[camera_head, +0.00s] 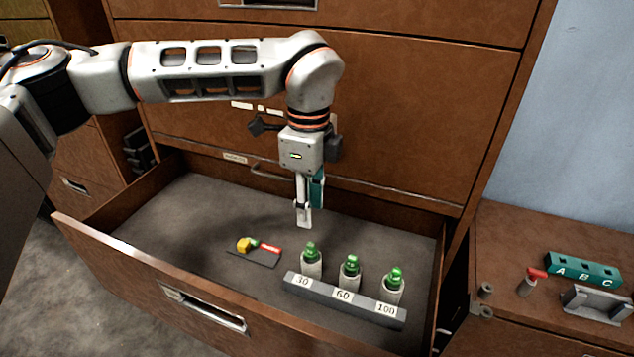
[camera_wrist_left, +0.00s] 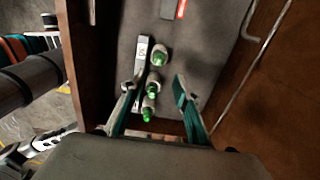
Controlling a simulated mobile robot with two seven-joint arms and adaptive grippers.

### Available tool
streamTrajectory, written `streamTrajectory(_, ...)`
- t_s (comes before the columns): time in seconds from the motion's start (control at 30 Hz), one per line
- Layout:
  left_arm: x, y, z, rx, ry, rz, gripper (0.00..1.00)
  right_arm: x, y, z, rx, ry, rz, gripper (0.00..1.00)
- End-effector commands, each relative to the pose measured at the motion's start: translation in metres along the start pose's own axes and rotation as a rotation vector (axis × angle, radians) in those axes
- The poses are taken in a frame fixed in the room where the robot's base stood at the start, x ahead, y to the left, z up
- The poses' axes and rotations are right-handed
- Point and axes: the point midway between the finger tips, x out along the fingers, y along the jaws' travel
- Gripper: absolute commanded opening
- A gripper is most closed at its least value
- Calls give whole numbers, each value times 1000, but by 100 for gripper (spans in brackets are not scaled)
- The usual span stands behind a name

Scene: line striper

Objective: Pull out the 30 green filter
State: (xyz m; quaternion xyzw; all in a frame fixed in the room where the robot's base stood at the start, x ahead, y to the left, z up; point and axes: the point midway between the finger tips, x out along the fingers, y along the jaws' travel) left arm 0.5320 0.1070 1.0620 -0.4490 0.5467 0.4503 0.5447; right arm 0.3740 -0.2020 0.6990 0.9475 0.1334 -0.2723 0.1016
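The 30 green filter (camera_head: 311,251) stands upright in a pale round holder behind the "30" label on a grey strip (camera_head: 342,298) in the open drawer. The 60 filter (camera_head: 349,265) and 100 filter (camera_head: 395,276) stand in line to its right. In the left wrist view, the 30 filter (camera_wrist_left: 159,58) is the farthest of the three, nearest the red piece. My left gripper (camera_head: 309,207) points down above and behind the 30 filter in the head view, apart from it. Its fingers (camera_wrist_left: 155,94) are spread and empty in the wrist view. My right gripper does not show.
A small dark plate (camera_head: 253,256) with yellow, green and red pieces lies left of the filters. Drawer walls (camera_head: 130,272) surround them. A teal A-B-C block (camera_head: 583,271) and a grey bracket (camera_head: 597,304) sit on the right cabinet. The drawer's left floor is clear.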

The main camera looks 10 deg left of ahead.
Motion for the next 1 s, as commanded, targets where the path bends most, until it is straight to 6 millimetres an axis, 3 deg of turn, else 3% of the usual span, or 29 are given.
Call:
streamTrajectory(0.37, 15, 1, 0, 0, -1, 3, 31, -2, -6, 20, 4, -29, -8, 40)
streamTrajectory(0.83, 64, 1, 0, 1, 0, 2, 31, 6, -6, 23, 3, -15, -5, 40)
streamTrajectory(1.0, 86, 0, 0, 0, 0, 3, 31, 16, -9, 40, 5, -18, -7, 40)
